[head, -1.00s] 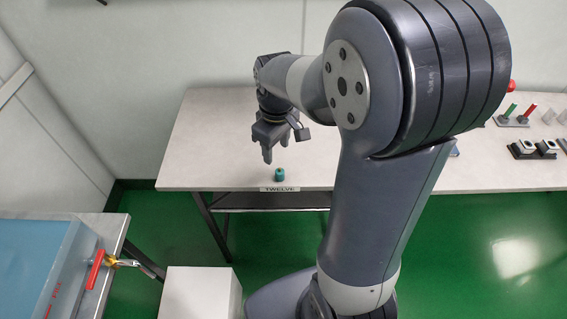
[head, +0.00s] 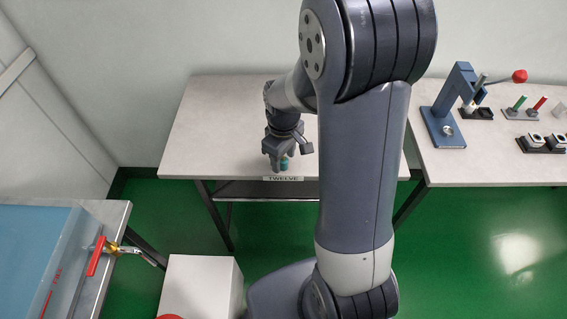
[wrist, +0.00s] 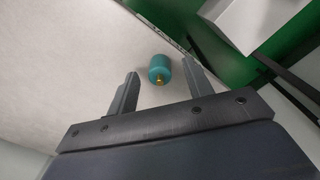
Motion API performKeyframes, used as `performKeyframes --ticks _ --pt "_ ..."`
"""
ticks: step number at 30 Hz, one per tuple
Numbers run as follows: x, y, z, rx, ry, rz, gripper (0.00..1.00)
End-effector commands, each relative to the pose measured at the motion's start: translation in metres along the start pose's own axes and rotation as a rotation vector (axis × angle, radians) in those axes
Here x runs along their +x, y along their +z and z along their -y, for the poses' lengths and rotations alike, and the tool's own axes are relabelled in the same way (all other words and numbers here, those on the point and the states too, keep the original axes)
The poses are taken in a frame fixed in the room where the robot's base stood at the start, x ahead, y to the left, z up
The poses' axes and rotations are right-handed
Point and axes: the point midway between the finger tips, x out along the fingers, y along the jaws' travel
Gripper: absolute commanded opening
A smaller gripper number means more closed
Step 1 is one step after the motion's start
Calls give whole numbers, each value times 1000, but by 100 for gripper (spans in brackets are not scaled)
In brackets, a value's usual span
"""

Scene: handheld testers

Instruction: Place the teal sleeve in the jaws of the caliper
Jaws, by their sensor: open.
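The teal sleeve (head: 284,164) is a small short cylinder standing near the front edge of the table, just behind the label reading TWELVE. In the wrist view the teal sleeve (wrist: 159,69) shows a yellowish spot at one end and lies between the lines of the two fingers, slightly beyond their tips and nearer the right one. My gripper (head: 279,168) is at the sleeve, its fingers pointing down and partly covering it. In the wrist view my gripper (wrist: 160,68) is open with nothing held. I cannot make out a caliper in any view.
The table (head: 215,120) is otherwise bare around the sleeve. A blue press with a red knob (head: 519,76) and several small fixtures stand on the right bench. A blue tank with a red-handled valve (head: 96,256) is at lower left, with a white box (head: 200,285) beside it.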

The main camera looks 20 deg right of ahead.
Motion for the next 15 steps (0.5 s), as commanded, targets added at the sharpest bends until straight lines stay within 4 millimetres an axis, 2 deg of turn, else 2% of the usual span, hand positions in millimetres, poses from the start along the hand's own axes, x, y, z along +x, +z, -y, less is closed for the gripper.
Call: performKeyframes --ticks 8,15 --pt "3 0 0 0 1 -2 49" --pt "3 0 0 -1 1 -2 29"
